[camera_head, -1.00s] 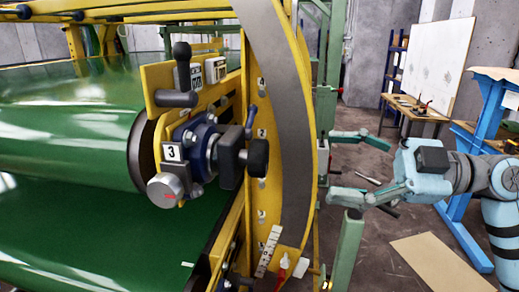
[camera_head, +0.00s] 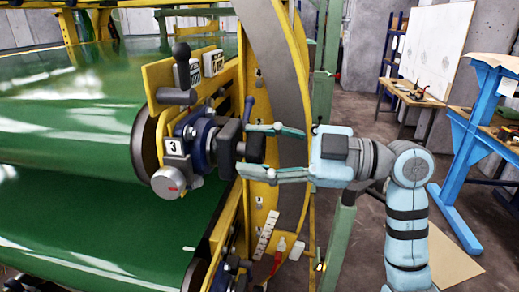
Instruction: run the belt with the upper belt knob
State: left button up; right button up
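The upper belt knob (camera_head: 252,149) is a black round knob on the right end of a dark block (camera_head: 229,148), beside a blue bearing housing (camera_head: 196,138) with a "3" label. My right gripper (camera_head: 246,150) comes in from the right with its two pale teal fingers apart. In the picture one finger lies above the knob and one below it, with the fingertips level with the knob. Gaps show between fingers and knob, so it does not look clamped; depth is hard to judge. My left gripper is not in view.
The yellow frame with its grey curved band (camera_head: 290,90) stands close behind the fingers. A black-tipped lever (camera_head: 182,62) rises above the housing. Green belt rollers (camera_head: 75,125) fill the left. A blue stand (camera_head: 470,140) and a workbench (camera_head: 412,97) stand right.

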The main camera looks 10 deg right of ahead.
jog(key=c, duration=0.4)
jog(key=n+p, duration=0.2)
jog(key=n, duration=0.1)
jog(key=shift+n+p, duration=0.75)
jog(key=shift+n, duration=1.15)
jog(key=o, duration=1.2)
jog(key=shift+c, duration=0.2)
